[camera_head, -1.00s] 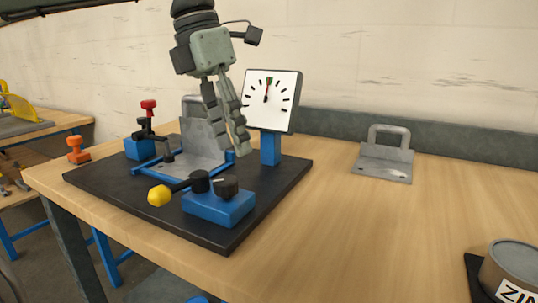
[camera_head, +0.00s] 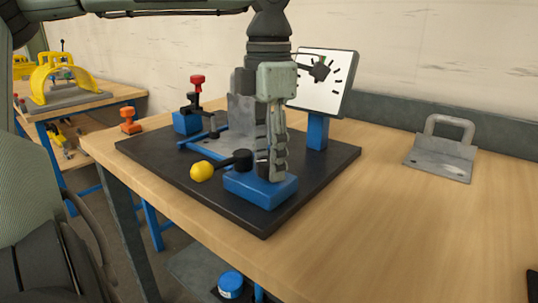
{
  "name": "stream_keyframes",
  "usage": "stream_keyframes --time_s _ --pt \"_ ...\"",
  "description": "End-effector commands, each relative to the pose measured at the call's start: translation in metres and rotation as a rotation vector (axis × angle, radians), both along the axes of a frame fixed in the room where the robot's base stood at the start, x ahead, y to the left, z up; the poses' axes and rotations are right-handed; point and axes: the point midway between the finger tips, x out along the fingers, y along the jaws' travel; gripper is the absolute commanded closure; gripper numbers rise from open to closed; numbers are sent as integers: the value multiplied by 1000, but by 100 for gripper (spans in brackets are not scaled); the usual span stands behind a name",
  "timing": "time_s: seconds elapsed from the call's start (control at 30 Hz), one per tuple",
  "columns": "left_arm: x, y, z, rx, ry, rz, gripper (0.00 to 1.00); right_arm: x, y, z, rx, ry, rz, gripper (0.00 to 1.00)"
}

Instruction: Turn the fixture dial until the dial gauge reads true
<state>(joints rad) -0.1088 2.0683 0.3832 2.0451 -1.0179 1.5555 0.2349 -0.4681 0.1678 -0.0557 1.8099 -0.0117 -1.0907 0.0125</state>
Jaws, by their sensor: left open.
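My left gripper (camera_head: 274,172) points straight down over the blue dial block (camera_head: 248,187) at the front of the black fixture plate (camera_head: 325,172). The white dial gauge (camera_head: 339,92) stands on a blue post (camera_head: 317,131) behind the gripper. My right gripper is not in view.
A yellow-knobbed lever (camera_head: 202,172) sticks out left of the dial block. A red-topped clamp (camera_head: 197,82) stands at the plate's back left. A grey bracket with a handle (camera_head: 440,155) lies at the right.

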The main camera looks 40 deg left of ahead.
Motion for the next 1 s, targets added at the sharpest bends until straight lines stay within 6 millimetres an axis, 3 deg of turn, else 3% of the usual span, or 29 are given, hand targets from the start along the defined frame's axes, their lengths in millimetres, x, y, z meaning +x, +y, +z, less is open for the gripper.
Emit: stream_keyframes --time_s 0.1,0.4,0.67,1.0 --pt "0 0 0 0 0 0 56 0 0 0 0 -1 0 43" --pt "0 0 0 0 0 0 93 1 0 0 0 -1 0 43" --pt "0 0 1 0 -1 -30 93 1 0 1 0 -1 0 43" --pt "1 0 1 0 -2 -234 93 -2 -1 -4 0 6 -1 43"
